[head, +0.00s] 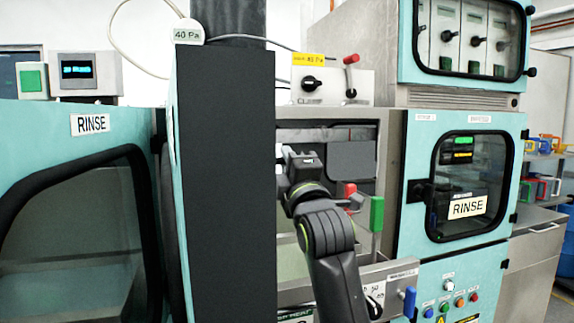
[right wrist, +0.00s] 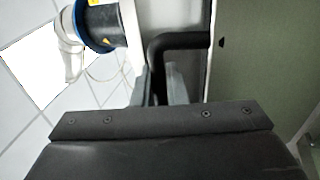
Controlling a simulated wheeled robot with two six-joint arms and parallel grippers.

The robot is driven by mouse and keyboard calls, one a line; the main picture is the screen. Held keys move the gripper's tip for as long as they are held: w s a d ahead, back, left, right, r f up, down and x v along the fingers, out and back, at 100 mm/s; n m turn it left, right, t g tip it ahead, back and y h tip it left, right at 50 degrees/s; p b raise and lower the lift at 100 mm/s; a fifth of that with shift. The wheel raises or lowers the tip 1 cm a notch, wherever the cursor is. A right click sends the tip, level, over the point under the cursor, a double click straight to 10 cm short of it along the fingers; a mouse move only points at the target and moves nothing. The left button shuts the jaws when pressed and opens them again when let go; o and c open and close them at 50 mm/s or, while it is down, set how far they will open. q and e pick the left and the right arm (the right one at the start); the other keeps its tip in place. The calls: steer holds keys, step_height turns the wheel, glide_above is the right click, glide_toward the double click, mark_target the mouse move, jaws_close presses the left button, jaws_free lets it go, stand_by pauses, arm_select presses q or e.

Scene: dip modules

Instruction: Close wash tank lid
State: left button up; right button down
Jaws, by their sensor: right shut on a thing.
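My right gripper (right wrist: 162,88) is shut on a black bent bar handle (right wrist: 182,42) in the right wrist view. The bar runs up and then right to the edge of a flat grey-green panel (right wrist: 265,65), which looks like the wash tank lid, though I see no label on it. In the head view my right arm reaches up into a steel-framed bay (head: 384,150). Its gripper tips are hidden there behind a tall dark slab with a teal side. How far open the lid stands I cannot tell. My left gripper is out of view.
The tall dark slab (head: 228,190) blocks the middle of the head view. A teal RINSE cabinet (head: 60,125) stands at left, another teal cabinet (head: 415,235) at right. Green (head: 377,214), red (head: 350,190) and blue (head: 410,300) handles stand close beside my right arm.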

steer(key=c, duration=1.5)
jaws_free()
steer(key=shift+c, duration=0.2)
